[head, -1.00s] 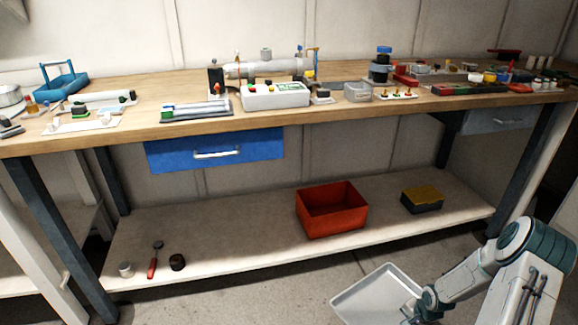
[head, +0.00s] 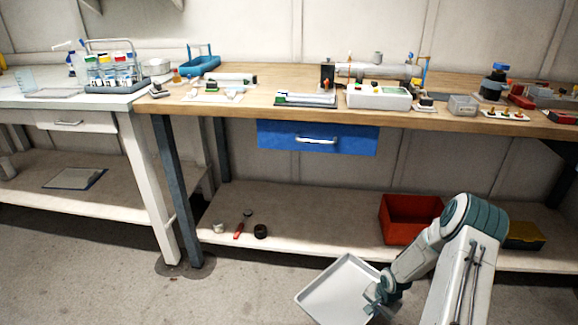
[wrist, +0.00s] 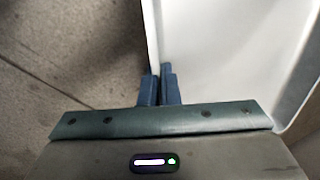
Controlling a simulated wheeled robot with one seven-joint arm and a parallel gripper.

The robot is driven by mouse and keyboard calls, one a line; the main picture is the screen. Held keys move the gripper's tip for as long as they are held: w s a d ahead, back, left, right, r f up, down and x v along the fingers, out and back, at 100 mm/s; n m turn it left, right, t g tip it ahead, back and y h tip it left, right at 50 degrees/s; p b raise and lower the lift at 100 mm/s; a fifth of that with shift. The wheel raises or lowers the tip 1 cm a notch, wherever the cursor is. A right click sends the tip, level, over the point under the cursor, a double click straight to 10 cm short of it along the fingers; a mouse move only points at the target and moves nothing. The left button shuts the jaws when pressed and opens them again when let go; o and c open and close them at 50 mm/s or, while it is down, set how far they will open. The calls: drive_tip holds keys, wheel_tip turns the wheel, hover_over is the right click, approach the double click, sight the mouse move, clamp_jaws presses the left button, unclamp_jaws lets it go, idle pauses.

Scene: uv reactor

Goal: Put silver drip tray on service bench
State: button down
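The silver drip tray (head: 338,288) is a shallow, pale grey rectangular pan, held low above the floor in front of the wooden bench. My gripper (head: 374,296) is at its right edge. In the wrist view, the gripper's blue fingers (wrist: 160,88) are close together on either side of the rim of the tray (wrist: 225,45), shut on it. Two benches are in view: a long wooden-topped bench (head: 245,100) and a white-topped bench (head: 60,101) at the left. I cannot tell which is called the service bench.
The white bench holds a rack of colour-capped bottles (head: 115,75); its front part is mostly clear. The wooden bench is crowded with devices and a blue caddy (head: 201,66). A red bin (head: 408,222) stands on its lower shelf. Open floor (head: 90,270) lies at the left.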

wheel_tip(320, 180, up, 41)
drive_tip(key=p, duration=3.9)
drive_tip(key=shift+a+p, duration=0.25)
drive_tip(key=shift+p, duration=0.15)
drive_tip(key=shift+d+r, duration=0.1)
drive_tip(key=w+a+r, duration=0.1)
drive_tip(key=a+r, duration=0.2)
drive_tip(key=r, duration=1.1)
drive_tip(key=w+a+r, duration=0.1)
drive_tip(key=a+r, duration=0.2)
drive_tip(key=r, duration=1.2)
drive_tip(key=w+a+r+m, duration=0.1)
drive_tip(key=a+r, duration=0.2)
drive_tip(key=r, duration=1.2)
drive_tip(key=shift+r, duration=0.1)
